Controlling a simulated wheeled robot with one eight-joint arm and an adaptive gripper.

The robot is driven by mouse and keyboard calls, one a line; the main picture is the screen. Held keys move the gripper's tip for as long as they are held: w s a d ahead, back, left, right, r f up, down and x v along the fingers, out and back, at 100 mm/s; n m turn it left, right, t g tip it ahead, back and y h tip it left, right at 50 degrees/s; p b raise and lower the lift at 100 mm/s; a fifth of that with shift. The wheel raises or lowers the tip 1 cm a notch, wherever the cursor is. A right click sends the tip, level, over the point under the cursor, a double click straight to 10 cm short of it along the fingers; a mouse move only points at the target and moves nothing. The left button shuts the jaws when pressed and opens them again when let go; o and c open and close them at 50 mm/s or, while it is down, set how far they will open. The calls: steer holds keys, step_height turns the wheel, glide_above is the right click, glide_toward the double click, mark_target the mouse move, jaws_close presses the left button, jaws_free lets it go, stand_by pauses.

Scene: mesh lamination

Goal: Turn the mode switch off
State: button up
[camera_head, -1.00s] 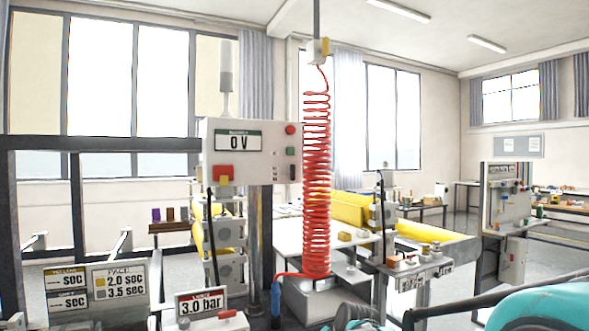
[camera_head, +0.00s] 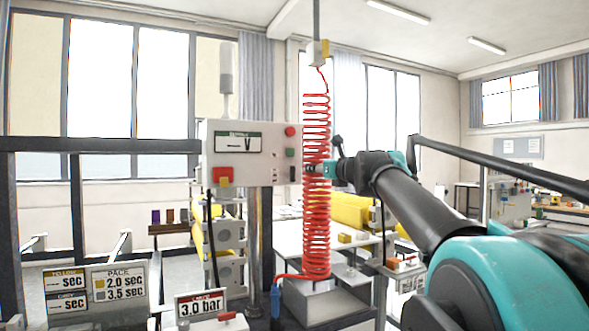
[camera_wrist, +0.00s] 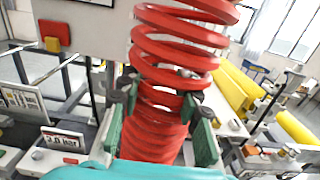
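A grey control box (camera_head: 225,155) with a display reading a dash and "V" stands left of centre. On its right side are a red button (camera_head: 290,131), a green button (camera_head: 290,152) and a small dark switch-like part (camera_head: 292,173). A red block with a yellow part (camera_head: 222,175) sits at its lower left; it also shows in the wrist view (camera_wrist: 54,36). I cannot tell which is the mode switch. My gripper (camera_head: 311,169) is at the box's right edge, by the red coil. In the wrist view its fingers (camera_wrist: 160,92) are apart, with coil turns between them.
A red coiled hose (camera_head: 316,225) hangs from above, close to my gripper, and hides part of the view ahead. Signs (camera_head: 200,304) and a rail frame (camera_head: 100,143) stand at left. Yellow rolls (camera_head: 350,210) lie behind the coil.

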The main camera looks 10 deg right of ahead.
mark_target(294, 167)
steer(key=x, duration=1.6)
steer(key=shift+w+f, duration=0.1)
steer(key=shift+w, duration=0.05)
jaws_close()
